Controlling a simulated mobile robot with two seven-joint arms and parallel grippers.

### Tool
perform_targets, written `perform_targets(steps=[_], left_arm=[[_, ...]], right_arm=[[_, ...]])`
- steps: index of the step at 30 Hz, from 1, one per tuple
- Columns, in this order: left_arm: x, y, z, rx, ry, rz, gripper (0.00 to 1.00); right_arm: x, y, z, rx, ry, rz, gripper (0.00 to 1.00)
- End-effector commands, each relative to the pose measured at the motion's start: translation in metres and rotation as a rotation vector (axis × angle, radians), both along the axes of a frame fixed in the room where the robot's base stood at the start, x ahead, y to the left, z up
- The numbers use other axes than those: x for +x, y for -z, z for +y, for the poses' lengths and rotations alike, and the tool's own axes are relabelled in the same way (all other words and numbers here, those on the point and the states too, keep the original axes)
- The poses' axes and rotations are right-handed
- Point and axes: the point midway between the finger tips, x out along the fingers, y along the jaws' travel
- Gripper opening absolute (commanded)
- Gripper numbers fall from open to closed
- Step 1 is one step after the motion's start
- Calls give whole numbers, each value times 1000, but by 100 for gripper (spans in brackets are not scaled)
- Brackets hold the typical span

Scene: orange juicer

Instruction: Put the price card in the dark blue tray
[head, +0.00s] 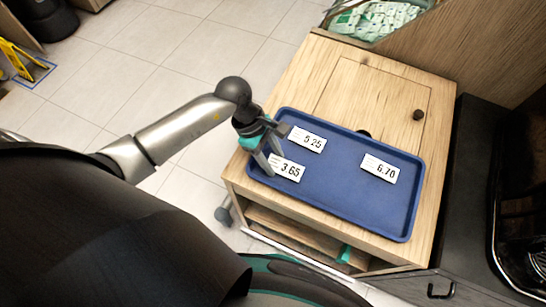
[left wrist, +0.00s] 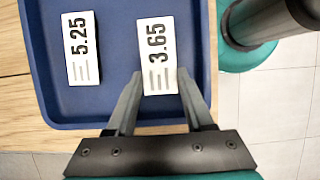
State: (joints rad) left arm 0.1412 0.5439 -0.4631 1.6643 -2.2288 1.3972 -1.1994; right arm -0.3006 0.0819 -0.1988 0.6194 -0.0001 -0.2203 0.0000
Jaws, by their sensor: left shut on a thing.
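The dark blue tray (head: 330,185) lies on the wooden cabinet top. Three white price cards show in the head view: the 5.25 card (head: 308,139) toward the tray's upper left, the 6.70 card (head: 380,168) at the right, and the 3.65 card (head: 288,170) at the lower left. My left gripper (head: 272,166) is over the tray's left end, shut on the 3.65 card. In the left wrist view the 3.65 card (left wrist: 157,45) is between the fingers, over the tray. I cannot tell whether it touches the tray floor. My right gripper is not in view.
The wooden cabinet (head: 375,95) has a dark round knob (head: 418,115) on its top panel. A bin of green-and-white packets (head: 375,20) is behind it. A black appliance (head: 520,210) stands at the right. The tray's middle and lower right are bare.

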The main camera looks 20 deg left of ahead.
Motion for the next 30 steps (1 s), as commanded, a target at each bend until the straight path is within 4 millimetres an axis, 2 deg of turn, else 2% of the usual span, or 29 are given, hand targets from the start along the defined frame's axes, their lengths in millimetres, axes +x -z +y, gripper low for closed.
perform_targets(steps=[8, 9, 17, 26, 30], left_arm=[[0, 3, 0, 0, 0, -1, 0], [0, 3, 0, -1, -1, -1, 54], [0, 2, 0, -1, -1, -1, 82], [0, 0, 0, -1, -1, 0, 82], [1, -14, 6, 1, -1, -3, 82]], right_arm=[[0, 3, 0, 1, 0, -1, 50], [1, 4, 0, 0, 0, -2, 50], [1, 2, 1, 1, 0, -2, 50], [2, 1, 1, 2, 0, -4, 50], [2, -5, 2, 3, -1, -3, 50]])
